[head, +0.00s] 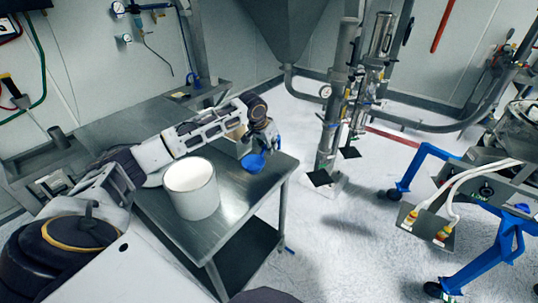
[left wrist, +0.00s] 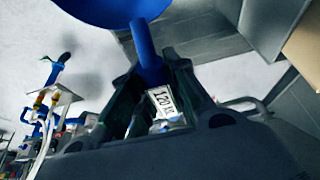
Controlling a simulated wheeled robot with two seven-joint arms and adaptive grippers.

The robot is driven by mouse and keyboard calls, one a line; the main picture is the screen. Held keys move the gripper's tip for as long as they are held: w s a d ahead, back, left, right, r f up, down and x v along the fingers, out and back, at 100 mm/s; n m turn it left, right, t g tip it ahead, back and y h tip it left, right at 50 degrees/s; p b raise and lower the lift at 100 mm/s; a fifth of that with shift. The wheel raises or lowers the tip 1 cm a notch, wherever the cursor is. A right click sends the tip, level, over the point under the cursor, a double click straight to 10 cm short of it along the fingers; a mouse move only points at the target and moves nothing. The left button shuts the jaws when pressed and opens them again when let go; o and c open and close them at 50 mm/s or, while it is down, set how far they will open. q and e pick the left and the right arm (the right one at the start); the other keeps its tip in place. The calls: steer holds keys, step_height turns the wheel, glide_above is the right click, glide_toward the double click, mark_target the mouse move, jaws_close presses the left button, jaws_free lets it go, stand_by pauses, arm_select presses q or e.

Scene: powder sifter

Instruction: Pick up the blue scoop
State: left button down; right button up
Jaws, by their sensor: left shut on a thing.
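The blue scoop (head: 253,163) is near the right part of the steel table (head: 231,210) in the head view. My left gripper (head: 268,146) is shut on its handle. In the left wrist view the scoop's blue bowl (left wrist: 112,10) fills the top, and its handle runs down between the fingers of my left gripper (left wrist: 152,95). Whether the scoop touches the table cannot be told. A label reading 120 shows between the fingers. My right gripper is not in view.
A white bucket (head: 191,188) stands on the table in front of my left arm. A cardboard box (head: 232,141) is partly hidden behind the arm. A steel hopper (head: 283,25) and piping stand behind. A blue-legged machine (head: 505,235) is at right. Open floor lies between.

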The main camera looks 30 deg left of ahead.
arm_select(q)
steer(key=shift+r, duration=1.2)
steer(key=shift+r, duration=0.1)
stand_by(0.7)
